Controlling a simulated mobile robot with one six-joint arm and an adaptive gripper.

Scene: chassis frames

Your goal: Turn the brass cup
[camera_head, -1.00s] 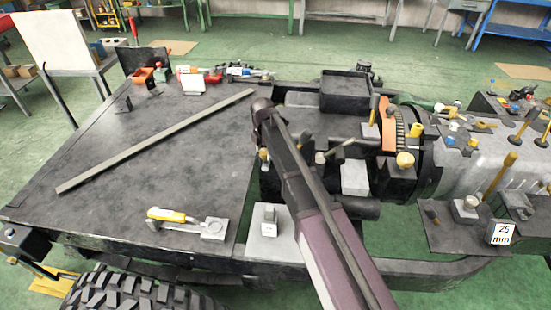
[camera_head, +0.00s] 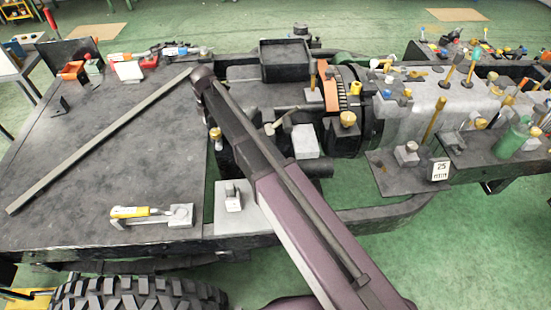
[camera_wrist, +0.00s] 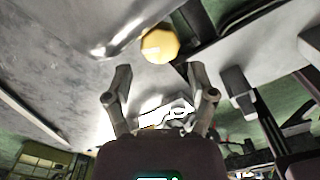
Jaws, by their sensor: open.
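A brass-yellow, many-sided cup (camera_wrist: 160,44) shows at the top middle of the wrist view, beside a grey metal surface. My gripper (camera_wrist: 160,92) is open, with its two fingers apart below the cup in that picture. The cup lies beyond the fingertips and is not between them. In the head view a brass cup (camera_head: 347,119) stands on the dark housing by the toothed ring. A smaller brass piece (camera_head: 215,133) shows left of my arm; I cannot tell which of these the wrist view shows. My gripper is hidden in the head view.
The chassis carries a toothed ring with an orange part (camera_head: 328,88), a black tray (camera_head: 285,60) and upright brass rods (camera_head: 434,118). A long bar (camera_head: 100,140) lies on the flat deck at left. A yellow-handled clamp (camera_head: 140,212) sits at the deck's front edge.

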